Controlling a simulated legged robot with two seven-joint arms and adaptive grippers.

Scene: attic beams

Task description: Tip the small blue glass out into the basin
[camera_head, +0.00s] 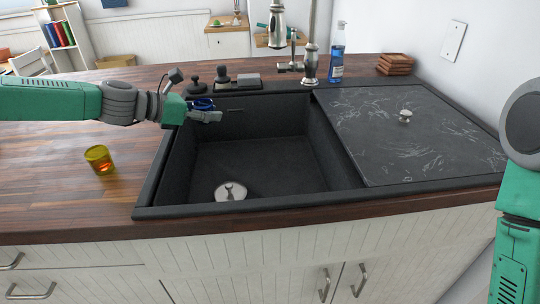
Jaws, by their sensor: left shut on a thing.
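The small blue glass (201,103) is in my left gripper (205,113), at the back left corner of the basin. The gripper is shut on it and hides part of it; I cannot tell how far it is tilted or what it holds. The dark basin (179,172) is open below and to the right of the gripper. I see no liquid in it. A round metal piece with a knob (230,191) lies in its front part. My right arm shows at the right edge, but its gripper is out of view.
A yellow glass with amber contents (99,160) stands on the wooden counter (60,195) to the left. A dark knobbed board (410,135) lies right of the basin. The faucet (310,62), a blue bottle (337,55) and brushes (221,76) stand behind.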

